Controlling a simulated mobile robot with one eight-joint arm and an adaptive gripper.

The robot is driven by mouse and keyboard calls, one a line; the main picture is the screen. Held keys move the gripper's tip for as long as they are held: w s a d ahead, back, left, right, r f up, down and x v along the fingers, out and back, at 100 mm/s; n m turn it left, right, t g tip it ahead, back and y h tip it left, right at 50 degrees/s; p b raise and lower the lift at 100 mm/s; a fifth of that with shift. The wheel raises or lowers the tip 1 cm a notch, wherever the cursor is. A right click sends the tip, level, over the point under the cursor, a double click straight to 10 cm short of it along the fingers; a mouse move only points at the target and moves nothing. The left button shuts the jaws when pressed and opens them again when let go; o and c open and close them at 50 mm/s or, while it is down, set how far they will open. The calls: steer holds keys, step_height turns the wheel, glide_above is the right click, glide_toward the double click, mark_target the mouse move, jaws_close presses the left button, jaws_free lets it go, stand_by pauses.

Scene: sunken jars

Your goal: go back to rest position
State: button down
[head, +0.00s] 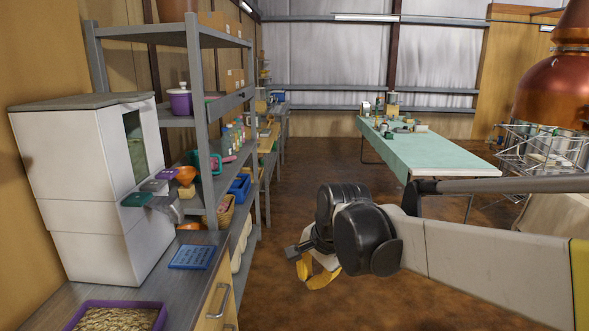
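My gripper (317,272) hangs at the end of my arm in the lower middle of the head view, in the air above the brown floor. The black wrist joints hide part of it. Yellow curved parts show below the wrist, and I cannot tell whether the fingers are open or shut. I see no object clearly held in it. My arm reaches in from the right edge of the picture.
Grey shelving (196,95) stands behind. A green-topped table (430,152) and a wire rack (540,150) are at right. Open floor (310,150) lies between.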

steer(key=s+d+f+n+t+h, duration=0.1)
steer(key=s+d+n+t+h, duration=0.1)
steer(key=s+d+n, duration=0.7)
steer(key=s+d+t, duration=0.1)
steer(key=s+d, duration=0.5)
steer(key=s, duration=0.5)
steer(key=shift+d+f, duration=0.15)
steer(key=shift+d, duration=0.15)
